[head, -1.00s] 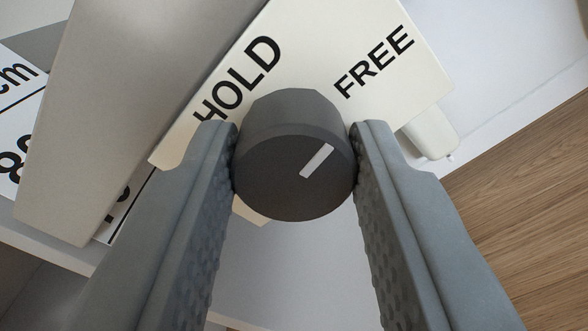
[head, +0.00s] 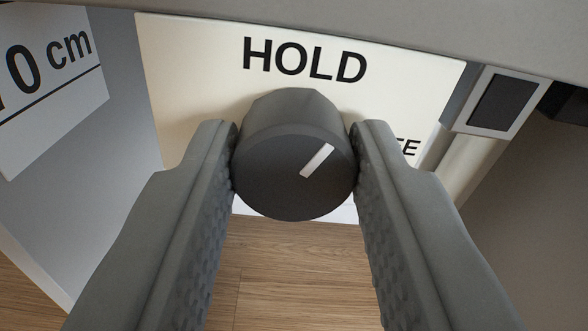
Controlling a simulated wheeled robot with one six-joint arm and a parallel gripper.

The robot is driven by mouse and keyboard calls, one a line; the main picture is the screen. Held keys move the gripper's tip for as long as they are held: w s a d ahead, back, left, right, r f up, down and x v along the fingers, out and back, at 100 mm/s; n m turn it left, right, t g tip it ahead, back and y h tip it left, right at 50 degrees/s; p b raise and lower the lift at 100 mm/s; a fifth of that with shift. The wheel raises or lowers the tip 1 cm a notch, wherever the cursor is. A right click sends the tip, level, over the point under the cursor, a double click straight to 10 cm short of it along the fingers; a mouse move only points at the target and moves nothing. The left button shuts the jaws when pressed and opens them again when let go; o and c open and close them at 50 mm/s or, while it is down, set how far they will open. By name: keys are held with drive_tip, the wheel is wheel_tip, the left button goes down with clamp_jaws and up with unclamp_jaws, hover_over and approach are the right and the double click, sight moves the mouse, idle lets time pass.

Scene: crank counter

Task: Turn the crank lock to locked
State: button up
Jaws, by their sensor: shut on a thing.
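The crank lock shows as a dark grey round knob (head: 280,178) with a white pointer mark, in front of a cream label plate (head: 185,90). The plate reads HOLD above the knob and FREE at the right, where my right finger hides most of the word FREE. The white mark slants to the upper right, between the two words. My gripper (head: 295,165) is shut on the knob, one finger touching each side.
A white sign ending in "0 cm" (head: 50,85) is at the left. A grey frame with a dark panel (head: 498,103) is at the right. A grey edge (head: 330,30) crosses the top, and wood floor (head: 290,275) lies below.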

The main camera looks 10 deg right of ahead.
drive_tip(key=n, duration=0.4)
drive_tip(key=shift+n, duration=0.7)
drive_tip(key=o, duration=1)
drive_tip(key=s, duration=1.7)
drive_tip(key=shift+s, duration=0.25)
